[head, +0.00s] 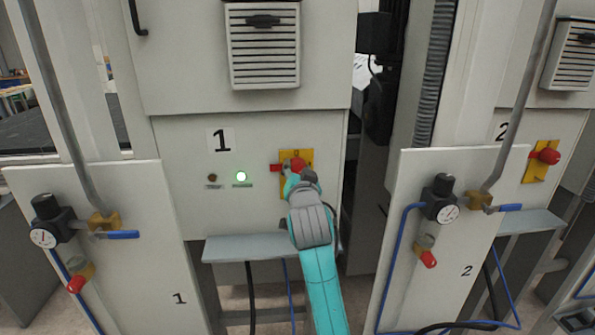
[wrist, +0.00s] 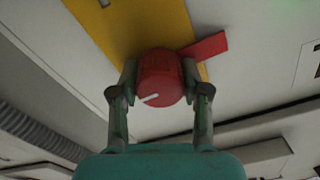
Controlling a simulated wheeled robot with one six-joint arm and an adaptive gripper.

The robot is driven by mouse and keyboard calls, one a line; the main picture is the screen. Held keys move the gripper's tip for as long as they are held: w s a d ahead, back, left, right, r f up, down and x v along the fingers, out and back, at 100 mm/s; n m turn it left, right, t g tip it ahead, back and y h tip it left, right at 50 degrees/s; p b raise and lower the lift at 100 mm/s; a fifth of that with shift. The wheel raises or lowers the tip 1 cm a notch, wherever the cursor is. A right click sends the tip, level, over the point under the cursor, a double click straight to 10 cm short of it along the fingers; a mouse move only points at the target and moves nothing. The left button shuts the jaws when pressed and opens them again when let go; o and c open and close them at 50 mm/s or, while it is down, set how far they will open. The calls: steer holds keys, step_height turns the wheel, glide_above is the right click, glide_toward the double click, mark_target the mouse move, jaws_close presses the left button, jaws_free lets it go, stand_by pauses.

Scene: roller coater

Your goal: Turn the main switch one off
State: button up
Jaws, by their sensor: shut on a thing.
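In the wrist view the knob (wrist: 160,77) sits between the two fingers of my gripper (wrist: 160,88). My gripper is shut on the knob, with a finger on each side. A white line shows on the knob's face, and the red tab (wrist: 206,47) points to the upper right there. In the head view my gripper (head: 296,174) hides part of the knob and plate.
A grey ledge (head: 248,249) juts out below. Panels with gauges and valves stand left (head: 130,270) and right (head: 400,240). A second red switch (head: 547,157) is at far right.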

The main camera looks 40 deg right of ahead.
steer(key=n, duration=0.4)
steer(key=shift+n, duration=0.3)
steer(key=n, duration=0.9)
steer(key=shift+n, duration=1.9)
steer(key=o, duration=1.1)
steer(key=shift+o, duration=0.2)
